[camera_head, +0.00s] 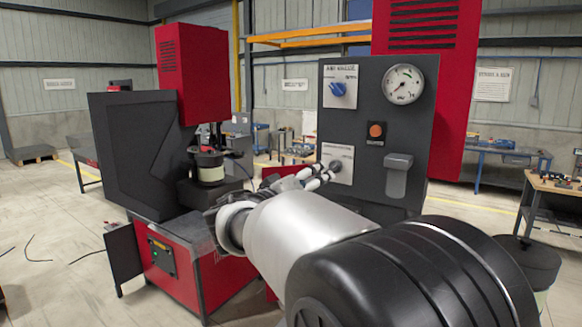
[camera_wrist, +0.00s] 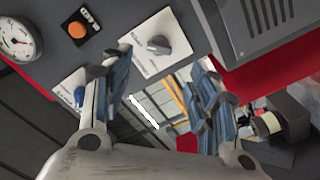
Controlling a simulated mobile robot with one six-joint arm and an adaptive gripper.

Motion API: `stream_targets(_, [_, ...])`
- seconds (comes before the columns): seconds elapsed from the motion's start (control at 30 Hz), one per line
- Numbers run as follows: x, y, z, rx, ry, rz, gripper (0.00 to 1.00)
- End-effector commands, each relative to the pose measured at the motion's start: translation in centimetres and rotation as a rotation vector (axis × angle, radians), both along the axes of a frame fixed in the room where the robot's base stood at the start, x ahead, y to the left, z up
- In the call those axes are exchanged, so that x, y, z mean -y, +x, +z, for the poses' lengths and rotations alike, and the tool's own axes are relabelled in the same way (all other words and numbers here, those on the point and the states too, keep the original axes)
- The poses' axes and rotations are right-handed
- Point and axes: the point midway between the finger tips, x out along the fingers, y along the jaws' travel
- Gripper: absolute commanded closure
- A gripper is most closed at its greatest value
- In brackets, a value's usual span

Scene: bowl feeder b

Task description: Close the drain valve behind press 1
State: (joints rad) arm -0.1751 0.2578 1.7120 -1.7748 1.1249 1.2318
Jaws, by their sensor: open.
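A dark upright panel (camera_head: 361,118) carries two white plates with knobs. The upper plate has a blue knob (camera_head: 338,89); the lower has a grey knob (camera_head: 335,166). I cannot read the labels well enough to say which is the drain valve. My gripper (camera_head: 322,178) is in front of the lower plate, its fingers pointing at the panel and partly covering that plate. In the wrist view my gripper (camera_wrist: 162,74) is open and empty, with the grey knob (camera_wrist: 157,45) beyond the gap between its fingers. The blue knob (camera_wrist: 80,96) is beside the left finger, partly hidden.
The panel also has a gauge (camera_head: 403,84), an orange button (camera_head: 376,131) and a grey box (camera_head: 399,176) jutting out. A red and black press (camera_head: 192,75) stands at left. A workbench (camera_head: 556,186) is at far right. Open floor lies at left.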

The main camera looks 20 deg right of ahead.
Motion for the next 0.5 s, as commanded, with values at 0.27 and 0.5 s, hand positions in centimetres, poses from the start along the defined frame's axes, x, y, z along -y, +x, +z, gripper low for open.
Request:
stream_targets(0.27, [4.9, 3.7, 0.1, -0.002, 0.000, -0.003, 0.45])
stream_targets(0.5, [7.4, 5.7, 0.1, -0.002, -0.001, -0.001, 0.45])
